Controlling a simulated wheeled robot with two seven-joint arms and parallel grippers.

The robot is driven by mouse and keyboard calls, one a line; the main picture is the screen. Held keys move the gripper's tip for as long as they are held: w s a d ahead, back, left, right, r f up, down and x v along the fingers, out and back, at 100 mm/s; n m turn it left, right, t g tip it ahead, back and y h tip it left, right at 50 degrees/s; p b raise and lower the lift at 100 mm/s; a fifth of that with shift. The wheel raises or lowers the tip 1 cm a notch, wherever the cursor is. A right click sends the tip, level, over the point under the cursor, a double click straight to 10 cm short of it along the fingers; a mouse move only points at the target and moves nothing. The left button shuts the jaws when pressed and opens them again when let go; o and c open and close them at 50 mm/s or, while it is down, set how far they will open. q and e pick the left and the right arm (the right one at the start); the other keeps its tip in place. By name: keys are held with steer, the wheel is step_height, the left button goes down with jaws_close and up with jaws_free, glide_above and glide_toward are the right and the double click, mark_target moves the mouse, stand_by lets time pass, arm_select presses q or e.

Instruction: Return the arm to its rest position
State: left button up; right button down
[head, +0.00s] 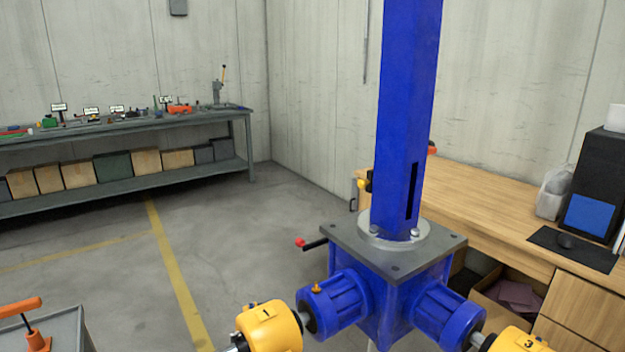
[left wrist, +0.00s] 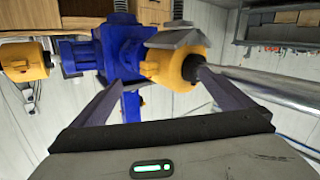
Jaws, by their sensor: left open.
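The blue screw jack (head: 385,290) stands upright, with a tall blue tube (head: 405,120) rising from its grey top plate. A yellow coupling marked 1 (head: 270,328) is on its left shaft, and one marked 3 (head: 518,341) is on its right. In the left wrist view, which looks upside down, my left gripper (left wrist: 160,78) is open. Its two grey fingers point towards the blue jack (left wrist: 120,50) and a yellow coupling (left wrist: 178,66). I see no grip on either; the exact gap is unclear. My grippers do not show in the head view.
A grey workbench (head: 130,124) with tools and boxes stands at the back left. A wooden desk (head: 480,211) with a black computer (head: 596,185) is behind the jack on the right. A grey surface with an orange-handled tool (head: 36,338) is at lower left. Floor between is clear.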

arm_select(q)
steer(key=s+a+f+g+y+b, duration=0.1)
steer(key=s+f+g+b, duration=0.1)
steer(key=s+f, duration=0.3)
steer(key=s+a+f+g+y+b, duration=0.1)
steer(key=s+f, duration=0.5)
steer(key=f, duration=0.6)
steer(key=s+a+f+g+y+b, duration=0.1)
steer(key=s+a+f+g+b, duration=0.2)
steer(key=f, duration=0.6)
steer(key=s+g+b, duration=0.1)
steer(key=s, duration=0.1)
steer(key=shift+s+b, duration=0.3)
steer(key=shift+s, duration=0.05)
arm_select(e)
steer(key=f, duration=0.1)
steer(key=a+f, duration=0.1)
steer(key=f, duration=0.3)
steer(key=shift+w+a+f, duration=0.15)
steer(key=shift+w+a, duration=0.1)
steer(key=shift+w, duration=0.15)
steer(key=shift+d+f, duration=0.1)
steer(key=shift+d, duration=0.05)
